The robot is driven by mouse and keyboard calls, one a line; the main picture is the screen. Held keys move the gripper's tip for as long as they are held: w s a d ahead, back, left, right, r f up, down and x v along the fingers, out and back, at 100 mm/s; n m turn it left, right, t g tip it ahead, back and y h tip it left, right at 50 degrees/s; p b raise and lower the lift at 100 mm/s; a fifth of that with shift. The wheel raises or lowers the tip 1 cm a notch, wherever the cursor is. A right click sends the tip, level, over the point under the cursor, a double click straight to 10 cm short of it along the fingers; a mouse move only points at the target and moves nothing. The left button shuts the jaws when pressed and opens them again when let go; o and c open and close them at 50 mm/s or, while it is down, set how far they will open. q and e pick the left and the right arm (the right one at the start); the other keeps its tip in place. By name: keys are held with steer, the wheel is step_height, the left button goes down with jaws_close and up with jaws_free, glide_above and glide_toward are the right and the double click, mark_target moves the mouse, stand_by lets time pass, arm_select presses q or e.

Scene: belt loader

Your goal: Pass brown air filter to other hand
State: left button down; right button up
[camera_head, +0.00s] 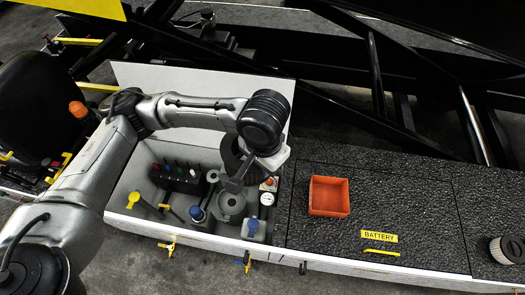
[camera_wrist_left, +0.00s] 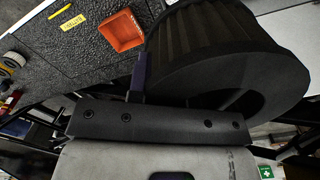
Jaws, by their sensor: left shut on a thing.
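The air filter, a dark brown-black pleated ring, fills the upper right of the left wrist view (camera_wrist_left: 205,40). In the head view it shows as a dark round shape (camera_head: 231,153), partly hidden by my left gripper (camera_head: 238,182). My left gripper is shut on the filter's wall, with one finger (camera_wrist_left: 138,78) visible outside it. The gripper and filter are above the open compartment, near a grey round housing (camera_head: 230,205). My right gripper is in neither view.
The open compartment (camera_head: 120,215) holds bottles, caps and a gauge (camera_head: 267,199). Its lid (camera_head: 200,80) stands raised behind. An orange-red tray (camera_head: 329,197) sits on the black textured deck (camera_head: 400,190).

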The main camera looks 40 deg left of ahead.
arm_select(q)
steer(key=w+d+r+m, duration=0.1)
steer(key=w+d+m, duration=0.15)
steer(key=d, duration=0.35)
steer(key=w+d+r+m, duration=0.1)
steer(key=w+d+m, duration=0.1)
steer(key=d+m, duration=0.25)
steer(key=w+d+f+m, duration=0.4)
steer(key=w+d+f, duration=0.1)
steer(key=s+a+r+n, duration=0.7)
steer(key=a+r, duration=0.1)
steer(key=r, duration=0.2)
steer(key=w+d+n, duration=0.5)
steer(key=w+d, duration=0.4)
steer(key=d, duration=0.1)
steer(key=s+a+f+m, duration=0.1)
steer(key=a+f+m, duration=0.1)
steer(key=f+m, duration=0.3)
steer(key=s+a+f+m, duration=0.2)
steer(key=f+m, duration=0.3)
steer(key=m, duration=0.7)
steer(key=shift+s+a+f, duration=0.2)
steer(key=shift+a, duration=0.15)
